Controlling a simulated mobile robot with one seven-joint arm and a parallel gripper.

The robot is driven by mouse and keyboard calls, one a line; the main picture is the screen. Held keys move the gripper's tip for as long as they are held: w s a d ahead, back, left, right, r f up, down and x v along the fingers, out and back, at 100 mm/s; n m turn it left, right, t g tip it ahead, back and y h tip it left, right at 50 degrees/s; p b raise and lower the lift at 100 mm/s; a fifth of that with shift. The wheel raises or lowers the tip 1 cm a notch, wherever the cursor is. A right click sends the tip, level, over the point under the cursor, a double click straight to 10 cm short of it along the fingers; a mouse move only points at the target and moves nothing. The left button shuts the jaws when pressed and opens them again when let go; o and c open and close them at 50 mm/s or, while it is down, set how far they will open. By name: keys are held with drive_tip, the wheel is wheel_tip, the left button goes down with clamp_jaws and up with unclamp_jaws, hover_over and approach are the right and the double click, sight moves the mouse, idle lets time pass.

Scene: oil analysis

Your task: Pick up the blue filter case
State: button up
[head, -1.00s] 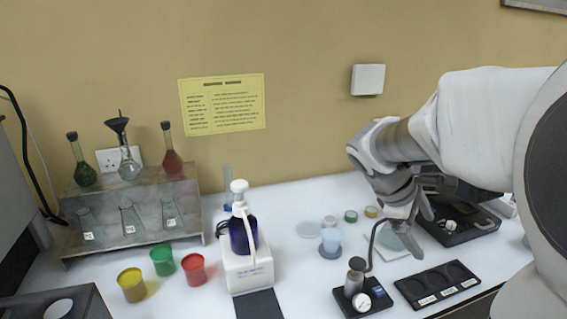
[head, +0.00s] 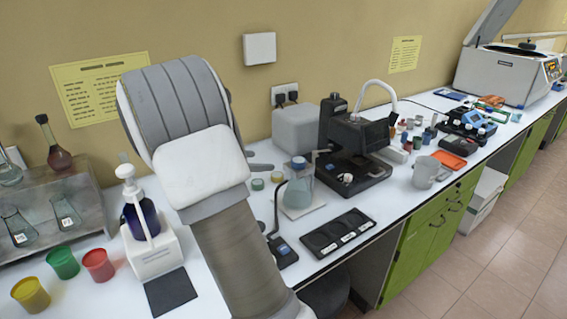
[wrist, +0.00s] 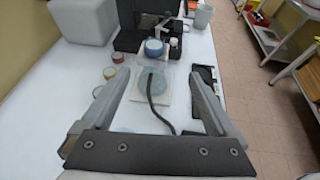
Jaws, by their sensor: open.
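My gripper (wrist: 154,84) is open and empty in the wrist view, its two fingers wide apart. Between and beyond them are the teal flask (wrist: 151,82) and a dark cable. A round blue-rimmed piece (wrist: 153,47) shows above the flask; in the head view it is a blue cap-like piece (head: 299,162). I cannot tell whether this is the blue filter case. My arm hides most of the gripper and part of the bench in the head view.
A black microscope-like device (head: 352,160) and grey box (head: 297,128) stand behind the flask. A black slotted tray (head: 338,234) lies near the front edge. A mug (head: 427,172) and several small bottles stand farther right. A pump bottle (head: 140,215) is at left.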

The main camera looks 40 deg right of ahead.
approach(298, 160)
drive_tip(key=x, duration=0.4)
drive_tip(key=shift+x, duration=2.6)
drive_tip(key=c, duration=1.4)
drive_tip(key=shift+r, duration=0.15)
